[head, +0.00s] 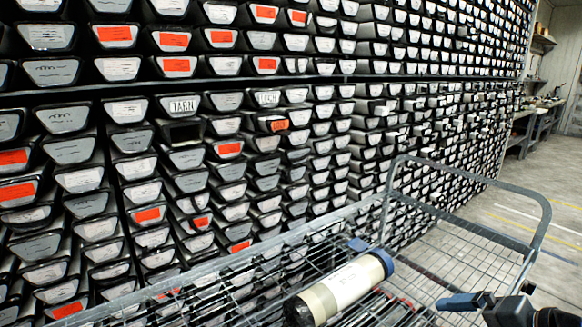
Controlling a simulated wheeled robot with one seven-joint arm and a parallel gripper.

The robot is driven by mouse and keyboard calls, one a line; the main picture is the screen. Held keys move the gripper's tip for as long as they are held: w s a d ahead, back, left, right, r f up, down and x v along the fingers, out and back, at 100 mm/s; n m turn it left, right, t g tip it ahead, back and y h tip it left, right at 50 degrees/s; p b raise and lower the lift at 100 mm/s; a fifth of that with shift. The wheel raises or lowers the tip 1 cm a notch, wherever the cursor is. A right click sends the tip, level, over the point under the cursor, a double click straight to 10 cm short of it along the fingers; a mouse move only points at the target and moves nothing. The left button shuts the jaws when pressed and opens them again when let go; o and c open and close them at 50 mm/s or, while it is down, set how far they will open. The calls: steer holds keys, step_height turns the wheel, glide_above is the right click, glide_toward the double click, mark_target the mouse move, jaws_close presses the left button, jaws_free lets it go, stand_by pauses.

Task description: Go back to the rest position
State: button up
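My gripper (462,301) shows only in part at the lower right edge of the head view, dark with a blue tip. It is over the near right part of the wire cart and apart from the core liner. Its fingers are not clear enough to tell open from shut. The core liner (345,287), a cream tube with a dark near end, a blue far end and writing on its side, lies tilted in the cart (470,240).
A tall rack (215,130) of liner ends with white, grey and orange labels fills the left and middle. One dark empty slot (182,133) shows below a TARN label. Open floor (550,190) and a workbench (535,125) are at the right.

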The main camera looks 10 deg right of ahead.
steer(key=s+a+f+n+t+h, duration=0.1)
steer(key=s+a+f+n+h, duration=0.1)
steer(key=s+a+f, duration=0.3)
steer(key=s+a+f+n+t+h, duration=0.1)
steer(key=s+a+f+n+h, duration=0.1)
steer(key=s+a+f, duration=0.45)
steer(key=s+a+r+n+t, duration=0.1)
steer(key=s+r+n, duration=0.3)
steer(key=s, duration=0.4)
steer(key=s+a+r+n+t, duration=0.2)
steer(key=s+r+n+t, duration=0.1)
steer(key=s+r+n, duration=0.2)
steer(key=s+r, duration=0.2)
steer(key=s, duration=0.1)
steer(key=shift+s+r, duration=0.25)
steer(key=shift+s, duration=0.15)
